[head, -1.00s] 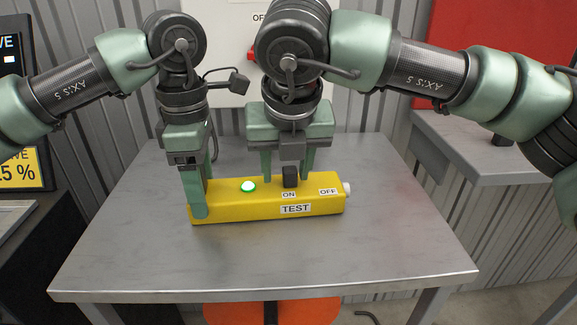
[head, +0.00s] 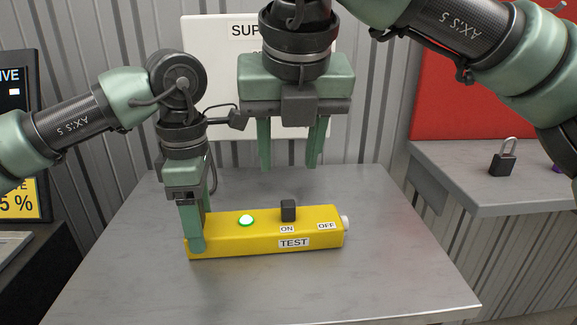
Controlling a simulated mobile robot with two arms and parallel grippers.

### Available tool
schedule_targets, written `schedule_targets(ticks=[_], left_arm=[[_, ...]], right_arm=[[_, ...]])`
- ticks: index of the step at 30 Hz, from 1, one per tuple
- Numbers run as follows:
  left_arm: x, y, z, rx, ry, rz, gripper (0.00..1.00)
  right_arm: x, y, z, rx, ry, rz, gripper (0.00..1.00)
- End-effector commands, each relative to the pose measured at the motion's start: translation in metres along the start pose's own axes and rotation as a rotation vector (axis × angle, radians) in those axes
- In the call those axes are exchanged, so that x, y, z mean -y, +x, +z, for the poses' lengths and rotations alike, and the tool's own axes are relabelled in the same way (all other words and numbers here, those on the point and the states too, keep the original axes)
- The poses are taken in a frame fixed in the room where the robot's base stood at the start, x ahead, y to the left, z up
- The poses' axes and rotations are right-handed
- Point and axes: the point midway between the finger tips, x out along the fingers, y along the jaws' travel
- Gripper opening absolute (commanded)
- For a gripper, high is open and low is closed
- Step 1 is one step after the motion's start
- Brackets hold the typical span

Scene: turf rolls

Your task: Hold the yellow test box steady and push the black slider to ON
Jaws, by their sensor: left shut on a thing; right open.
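The yellow test box (head: 265,245) lies on the grey table, with a TEST label on its front face. Its black slider (head: 288,210) stands up from the top, directly behind the ON label (head: 287,229). The OFF label (head: 327,226) is further right. A round light (head: 246,220) on the top glows green. My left gripper (head: 199,235) is shut on the left end of the box, one finger down its front face. My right gripper (head: 289,165) is open and empty, above and behind the box, its fingertips clear of the slider.
The table (head: 330,290) is bare around the box. At the right, a grey side bench (head: 455,190) holds a black padlock (head: 503,160). A white panel (head: 210,60) and a red board (head: 450,110) stand behind. A dark display is at the far left.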

Motion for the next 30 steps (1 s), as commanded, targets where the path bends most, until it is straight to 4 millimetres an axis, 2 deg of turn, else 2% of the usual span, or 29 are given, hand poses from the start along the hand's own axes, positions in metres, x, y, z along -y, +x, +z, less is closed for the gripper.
schedule_targets(ticks=[11, 12, 14, 25, 30], left_arm=[[0.0, 0.0, 0.0, 0.0, -0.001, 0.0, 0.0], [0.0, 0.0, 0.0, 0.0, -0.001, 0.0, 0.73], [0.0, 0.0, 0.0, 0.0, -0.001, 0.0, 0.9], [0.0, -0.003, 0.0, 0.0, -0.001, 0.001, 0.91], [-0.001, -0.024, 0.001, 0.001, -0.001, 0.004, 0.91]], right_arm=[[0.0, -0.001, 0.0, 0.0, 0.001, 0.0, 0.44], [0.0, -0.001, 0.0, 0.0, 0.001, 0.0, 0.44], [0.0, -0.001, 0.0, 0.0, 0.001, 0.0, 0.44], [0.0, -0.001, 0.0, 0.0, 0.001, 0.0, 0.44], [0.0, -0.001, 0.0, 0.0, 0.001, 0.0, 0.44]])
